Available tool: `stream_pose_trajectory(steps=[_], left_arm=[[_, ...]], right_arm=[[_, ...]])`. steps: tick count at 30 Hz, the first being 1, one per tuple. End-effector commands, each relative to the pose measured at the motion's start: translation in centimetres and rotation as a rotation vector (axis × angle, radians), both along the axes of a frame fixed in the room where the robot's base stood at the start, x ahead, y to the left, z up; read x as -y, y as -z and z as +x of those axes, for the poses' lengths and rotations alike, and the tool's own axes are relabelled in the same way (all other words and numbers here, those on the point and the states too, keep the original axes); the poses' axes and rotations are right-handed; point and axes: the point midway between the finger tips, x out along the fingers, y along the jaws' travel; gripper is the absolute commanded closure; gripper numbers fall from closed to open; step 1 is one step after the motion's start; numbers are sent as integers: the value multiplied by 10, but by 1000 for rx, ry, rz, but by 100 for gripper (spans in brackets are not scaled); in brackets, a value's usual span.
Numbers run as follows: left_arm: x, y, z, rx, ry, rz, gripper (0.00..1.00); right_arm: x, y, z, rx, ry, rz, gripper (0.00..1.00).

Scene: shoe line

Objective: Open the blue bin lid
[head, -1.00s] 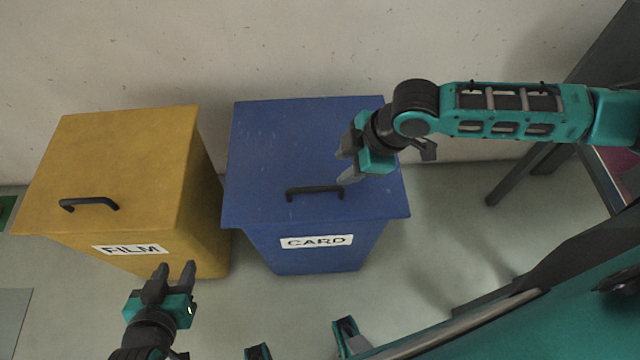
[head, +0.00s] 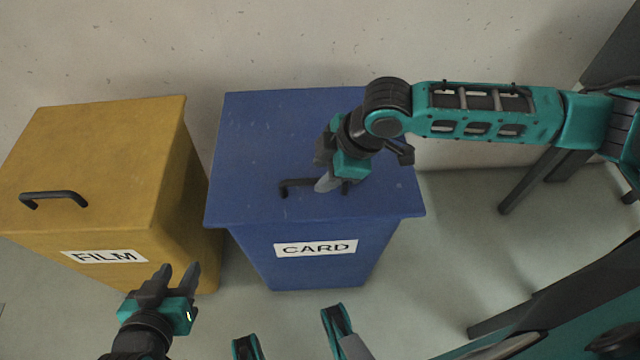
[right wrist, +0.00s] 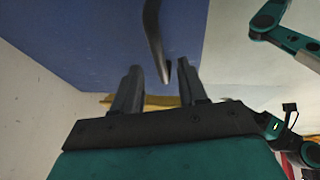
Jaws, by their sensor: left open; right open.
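The blue bin (head: 310,262) with a white CARD label stands in the middle of the head view, its flat blue lid (head: 265,140) shut. A black bar handle (head: 284,187) sits near the lid's front edge, partly hidden by my right gripper. My right gripper (head: 322,180) is open over the handle. In the right wrist view the handle (right wrist: 153,38) reaches down to between the two open fingers (right wrist: 156,85); I cannot tell whether they touch it. My left gripper (head: 180,272) is open and empty, low in front of the yellow bin.
A yellow bin (head: 95,150) labelled FILM, its lid shut, stands left of the blue bin with a narrow gap between. A pale wall (head: 300,40) is close behind both. Dark table legs (head: 530,180) stand at the right. Bare floor (head: 450,230) lies right of the blue bin.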

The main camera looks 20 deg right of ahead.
Motion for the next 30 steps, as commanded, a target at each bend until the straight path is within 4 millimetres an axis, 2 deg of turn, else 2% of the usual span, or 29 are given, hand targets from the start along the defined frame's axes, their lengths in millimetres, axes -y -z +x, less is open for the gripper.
stream_pose_trajectory(steps=[1, 7, 12, 21, 30], left_arm=[[0, 14, -1, -3, 0, 1, 57], [0, 30, -2, -12, 2, 1, 57], [1, 33, -2, -18, 3, -1, 57], [5, 27, -1, -8, -3, -16, 57], [5, 28, -1, -8, -3, -16, 57]], right_arm=[[-2, 11, 1, 0, 0, 0, 58], [-6, 21, 6, 1, 1, 0, 58], [-8, 24, 7, 0, 1, 0, 58], [-8, 23, 7, 0, 1, 0, 58], [-8, 23, 7, 0, 1, 0, 86]])
